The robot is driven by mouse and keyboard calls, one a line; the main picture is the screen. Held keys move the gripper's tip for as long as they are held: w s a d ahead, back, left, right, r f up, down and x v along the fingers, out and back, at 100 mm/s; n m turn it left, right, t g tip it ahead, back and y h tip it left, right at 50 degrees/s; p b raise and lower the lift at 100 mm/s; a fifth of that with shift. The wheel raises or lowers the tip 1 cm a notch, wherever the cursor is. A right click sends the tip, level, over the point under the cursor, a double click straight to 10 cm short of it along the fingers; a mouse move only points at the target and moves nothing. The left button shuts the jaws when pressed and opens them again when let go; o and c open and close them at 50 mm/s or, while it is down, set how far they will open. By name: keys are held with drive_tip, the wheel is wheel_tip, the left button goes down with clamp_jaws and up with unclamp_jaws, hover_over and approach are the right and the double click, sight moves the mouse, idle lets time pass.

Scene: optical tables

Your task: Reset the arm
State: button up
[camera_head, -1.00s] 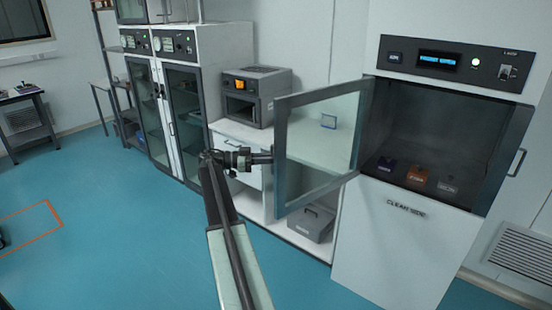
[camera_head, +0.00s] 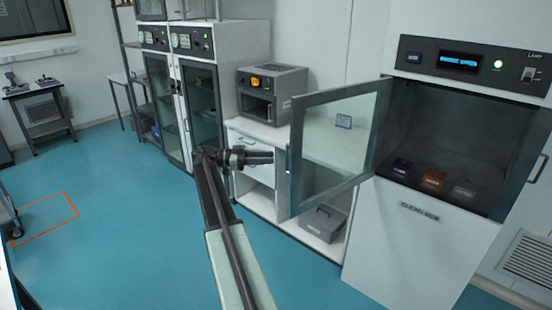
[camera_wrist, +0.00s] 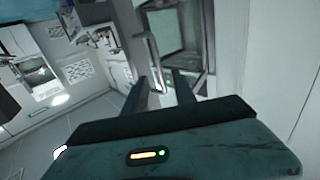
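My arm (camera_head: 222,235) reaches forward from the bottom of the head view. My gripper (camera_head: 281,157) is at its end, turned to the right. In the picture it lies just left of the open glass door's frame (camera_head: 296,180); I cannot tell whether they touch.
The glass door belongs to the clean box (camera_head: 415,235), which holds several small blocks, one of them orange (camera_head: 433,178). A small oven (camera_head: 271,95) stands on the white bench (camera_head: 262,133). A grey case (camera_head: 318,222) sits below. Blue floor (camera_head: 110,215) is clear at left.

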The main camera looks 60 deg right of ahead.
idle(0.4)
drive_tip(key=w+a+f+n+t+h, duration=0.1)
drive_tip(key=w+a+f+n+t, duration=0.15)
drive_tip(key=a, duration=0.45)
drive_tip(key=w+a+f+n+t, duration=0.1)
drive_tip(key=w+a+t, duration=0.1)
drive_tip(key=w+a, duration=0.35)
drive_tip(key=w+a+f+n+t+h, duration=0.1)
drive_tip(key=w+a+f+n+t, duration=0.1)
drive_tip(key=a, duration=0.7)
drive_tip(key=s+a+f+n+t+y, duration=0.2)
drive_tip(key=a+f+n+y, duration=0.2)
drive_tip(key=a, duration=0.8)
drive_tip(key=s+a+f+n+t+y, duration=0.1)
drive_tip(key=a+f+n+t+y, duration=0.2)
drive_tip(key=a+f+n, duration=0.5)
drive_tip(key=s+a+f+n+t+y, duration=0.2)
drive_tip(key=a+f+n+y, duration=0.3)
drive_tip(key=a+n, duration=0.6)
drive_tip(key=a+f+t, duration=0.1)
drive_tip(key=a, duration=0.6)
drive_tip(key=shift+s+a+y, duration=0.15)
drive_tip(key=shift+s+y, duration=0.15)
drive_tip(key=shift+s, duration=0.05)
drive_tip(key=shift+f, duration=0.2)
